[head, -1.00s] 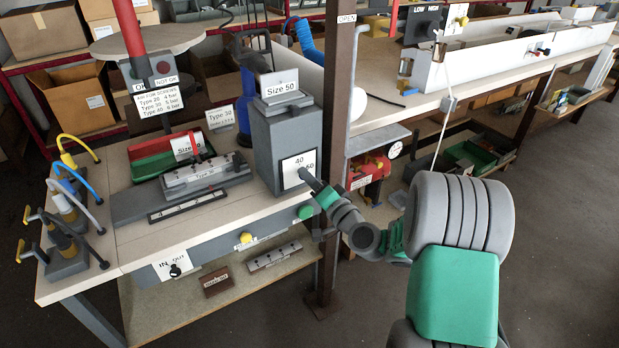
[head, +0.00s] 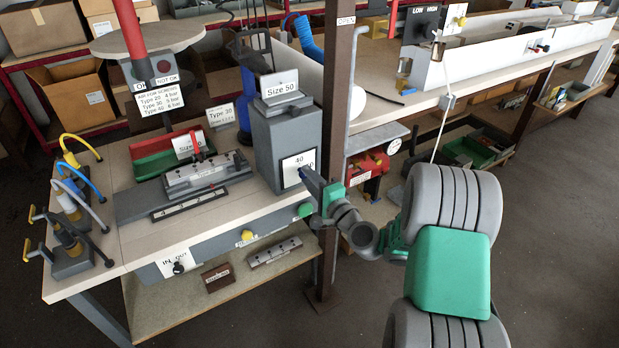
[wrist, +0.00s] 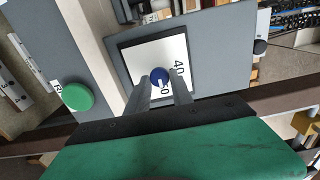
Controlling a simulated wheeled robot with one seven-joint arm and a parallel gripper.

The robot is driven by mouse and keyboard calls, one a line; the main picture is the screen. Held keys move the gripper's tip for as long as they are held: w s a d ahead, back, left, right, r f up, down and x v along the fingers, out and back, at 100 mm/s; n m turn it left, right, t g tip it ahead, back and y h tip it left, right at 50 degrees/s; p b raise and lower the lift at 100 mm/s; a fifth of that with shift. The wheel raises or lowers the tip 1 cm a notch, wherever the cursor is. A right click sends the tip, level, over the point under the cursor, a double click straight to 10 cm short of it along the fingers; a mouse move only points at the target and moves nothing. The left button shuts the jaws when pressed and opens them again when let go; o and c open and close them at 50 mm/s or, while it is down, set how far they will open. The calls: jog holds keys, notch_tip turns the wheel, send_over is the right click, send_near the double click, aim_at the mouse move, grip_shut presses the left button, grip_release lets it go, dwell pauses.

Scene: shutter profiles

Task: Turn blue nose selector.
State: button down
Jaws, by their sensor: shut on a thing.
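The blue nose selector (wrist: 157,77) is a round blue knob with a pale mark. It sits on a white plate (wrist: 178,50) lettered 40 and a partly covered 60, on the front of a grey box (head: 265,145). My gripper (wrist: 159,84) is shut on the selector, one finger on each side of it in the wrist view. In the head view my gripper (head: 308,178) is at the lower right of the plate and hides the knob.
A green button (wrist: 77,97) is left of the plate in the wrist view. A yellow button (head: 247,236) and an IN/OUT switch (head: 178,268) are on the bench front. The bench holds a profile fixture (head: 205,172).

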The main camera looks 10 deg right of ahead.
dwell(0.3)
jog(key=c, duration=1.2)
grip_release()
jog(key=shift+o, duration=0.2)
jog(key=b+v, duration=0.1)
jog(key=v, duration=0.6)
jog(key=shift+s+d, duration=0.15)
jog(key=shift+s, duration=0.2)
